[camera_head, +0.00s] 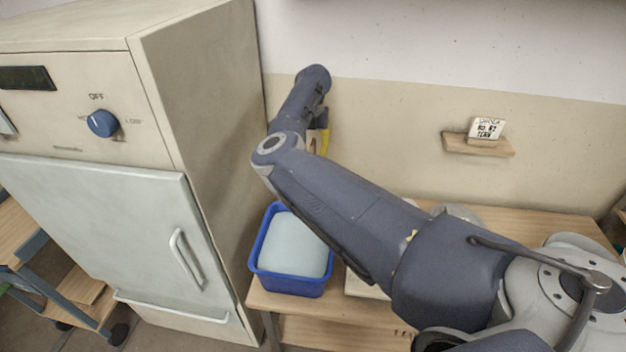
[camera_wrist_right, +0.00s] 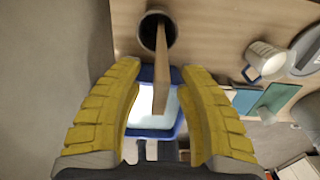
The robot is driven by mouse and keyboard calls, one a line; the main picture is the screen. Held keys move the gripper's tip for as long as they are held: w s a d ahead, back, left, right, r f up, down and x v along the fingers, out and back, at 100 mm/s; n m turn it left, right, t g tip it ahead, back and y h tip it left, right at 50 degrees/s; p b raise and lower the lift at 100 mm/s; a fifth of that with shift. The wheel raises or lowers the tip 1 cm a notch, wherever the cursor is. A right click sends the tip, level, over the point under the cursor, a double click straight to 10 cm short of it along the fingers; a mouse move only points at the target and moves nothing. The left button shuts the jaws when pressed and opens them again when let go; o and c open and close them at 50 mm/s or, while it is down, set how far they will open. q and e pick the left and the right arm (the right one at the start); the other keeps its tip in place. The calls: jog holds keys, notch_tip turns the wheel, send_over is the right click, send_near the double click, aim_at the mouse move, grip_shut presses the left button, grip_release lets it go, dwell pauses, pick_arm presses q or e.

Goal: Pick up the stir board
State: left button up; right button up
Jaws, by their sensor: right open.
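The stir board (camera_wrist_right: 161,85) is a narrow wooden slat in the right wrist view. Its far end is in a dark round holder (camera_wrist_right: 150,32) and its near end points toward the camera. My right gripper (camera_wrist_right: 158,70) is open, with a yellow finger on each side of the board and visible gaps between. In the head view my right gripper (camera_head: 320,133) is small and mostly hidden behind my arm, near the wall above the table's back left. My left gripper is not in view.
A blue bucket (camera_head: 256,272) of pale glaze stands at the table's left end, beside the tall kiln-like cabinet (camera_head: 205,120). A white mug (camera_wrist_right: 264,60) and coloured tiles (camera_wrist_right: 275,98) are on the table. A small wall shelf (camera_head: 460,144) holds a card. My arm hides much of the table.

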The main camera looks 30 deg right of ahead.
jog(key=shift+f, duration=0.8)
grip_shut()
